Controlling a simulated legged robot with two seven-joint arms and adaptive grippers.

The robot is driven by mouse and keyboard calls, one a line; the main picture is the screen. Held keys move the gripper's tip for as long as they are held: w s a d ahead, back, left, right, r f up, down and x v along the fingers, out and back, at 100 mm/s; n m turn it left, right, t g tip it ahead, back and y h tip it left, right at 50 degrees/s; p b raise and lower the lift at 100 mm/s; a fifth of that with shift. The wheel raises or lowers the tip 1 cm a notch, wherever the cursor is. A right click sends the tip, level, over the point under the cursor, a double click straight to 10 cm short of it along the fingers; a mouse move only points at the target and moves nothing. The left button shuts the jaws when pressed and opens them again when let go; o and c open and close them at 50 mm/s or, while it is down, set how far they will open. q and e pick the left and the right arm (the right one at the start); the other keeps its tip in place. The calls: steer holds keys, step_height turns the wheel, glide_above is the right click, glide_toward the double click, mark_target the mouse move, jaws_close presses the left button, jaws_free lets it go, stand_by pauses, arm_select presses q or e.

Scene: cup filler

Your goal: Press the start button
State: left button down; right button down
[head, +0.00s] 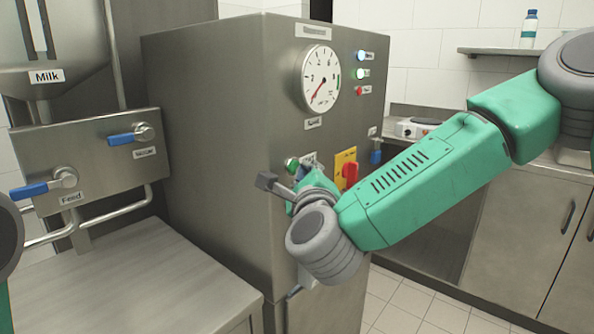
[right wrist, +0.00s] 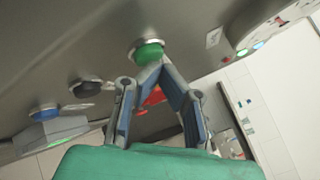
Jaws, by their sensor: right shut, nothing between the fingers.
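The green start button (head: 291,164) sits on the front of the steel machine (head: 215,110), below the round gauge. It also shows in the right wrist view (right wrist: 149,52), in a metal ring. My right gripper (right wrist: 158,68) is shut and empty, its fingertips together right at the lower edge of the green button. I cannot tell whether they touch it or whether it is pushed in. In the head view the right gripper (head: 300,178) is mostly hidden by my own wrist, just below the button. My left gripper is out of view.
A red switch (head: 350,173) on a yellow plate sits right of the button. A dark button (right wrist: 86,88) and a blue one (right wrist: 45,110) are nearby. The gauge (head: 320,78) and small lights are above. Blue-handled valves (head: 130,136) and a steel table (head: 130,280) stand left.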

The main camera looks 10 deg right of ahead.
steer(key=shift+s+d, duration=0.3)
steer(key=shift+d, duration=0.05)
steer(key=shift+s, duration=0.1)
steer(key=s+d, duration=0.3)
steer(key=s, duration=0.1)
steer(key=shift+s+d+b, duration=0.3)
steer(key=shift+d+b, duration=0.05)
steer(key=shift+b, duration=0.05)
stand_by(0.6)
steer(key=s+a+f+n+g+y, duration=0.1)
steer(key=s+f+n+g+y, duration=0.25)
steer(key=f, duration=0.65)
steer(key=s+a+f+n+g, duration=0.15)
steer(key=s+f+n, duration=0.25)
steer(key=f+n, duration=0.45)
steer(key=s+f+n+g+y, duration=0.2)
steer(key=s+f+n+g, duration=0.15)
steer(key=f, duration=0.85)
steer(key=s+d+f+n+g+h, duration=0.1)
steer(key=s+d+f+n+g, duration=0.3)
steer(key=s, duration=0.7)
steer(key=s+d+f+n+g+h, duration=0.2)
steer(key=s+d+f+n+g, duration=0.3)
steer(key=s+d+f+n, duration=0.3)
steer(key=s+f+n, duration=0.1)
steer(key=s+f, duration=0.1)
steer(key=s, duration=0.2)
steer(key=shift+f, duration=0.3)
